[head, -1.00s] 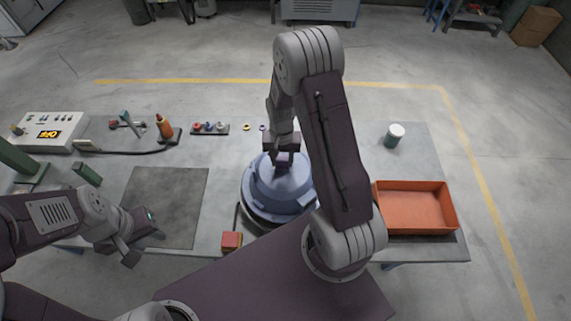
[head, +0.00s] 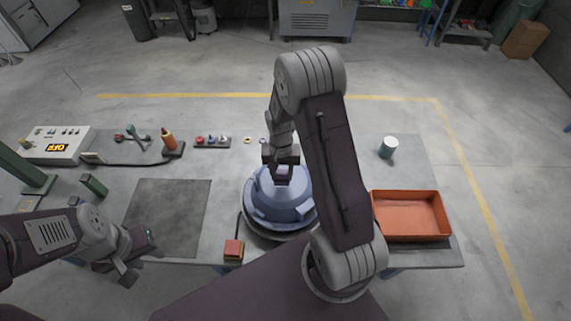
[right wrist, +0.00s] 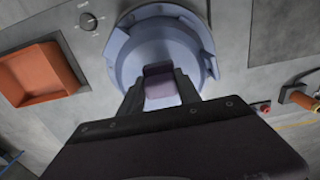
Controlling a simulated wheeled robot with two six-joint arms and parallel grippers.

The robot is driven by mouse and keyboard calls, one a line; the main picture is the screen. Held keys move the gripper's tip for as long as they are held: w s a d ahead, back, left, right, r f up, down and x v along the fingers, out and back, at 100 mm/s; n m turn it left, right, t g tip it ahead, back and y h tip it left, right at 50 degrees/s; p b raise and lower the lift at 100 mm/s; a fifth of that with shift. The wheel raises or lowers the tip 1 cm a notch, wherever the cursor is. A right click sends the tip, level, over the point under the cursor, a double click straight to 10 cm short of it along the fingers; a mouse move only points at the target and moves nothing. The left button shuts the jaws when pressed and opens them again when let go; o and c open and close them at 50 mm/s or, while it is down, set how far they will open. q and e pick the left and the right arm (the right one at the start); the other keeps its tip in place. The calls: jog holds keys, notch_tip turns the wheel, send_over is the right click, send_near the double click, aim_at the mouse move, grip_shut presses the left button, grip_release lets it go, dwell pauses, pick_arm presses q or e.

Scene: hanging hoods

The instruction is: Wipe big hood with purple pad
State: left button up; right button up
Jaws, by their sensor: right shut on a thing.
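The big hood (head: 283,213) is a blue-grey dome with lugs on its rim, on a dark round base in the middle of the table. It also fills the upper middle of the right wrist view (right wrist: 190,45). My right gripper (head: 282,177) is shut on the purple pad (right wrist: 160,88) above the hood's top; the arm hides part of the hood's right side. The pad looks at or just over the top surface; I cannot tell whether it touches. My left gripper (head: 140,262) is open and empty by the table's front left, near the dark mat.
A dark mat (head: 168,215) lies left of the hood. A red block (head: 233,250) sits at the front edge, an orange tray (head: 411,216) at right, a white-topped can (head: 388,147) behind it. A control box (head: 55,147) and small tools line the back left.

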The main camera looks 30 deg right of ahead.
jog(key=r, duration=0.1)
jog(key=r+p, duration=0.2)
jog(key=r, duration=0.1)
jog(key=shift+s+a, duration=0.25)
jog(key=shift+s, duration=0.1)
jog(key=shift+w+d+f, duration=0.15)
jog(key=shift+w, duration=0.05)
jog(key=shift+s, duration=0.1)
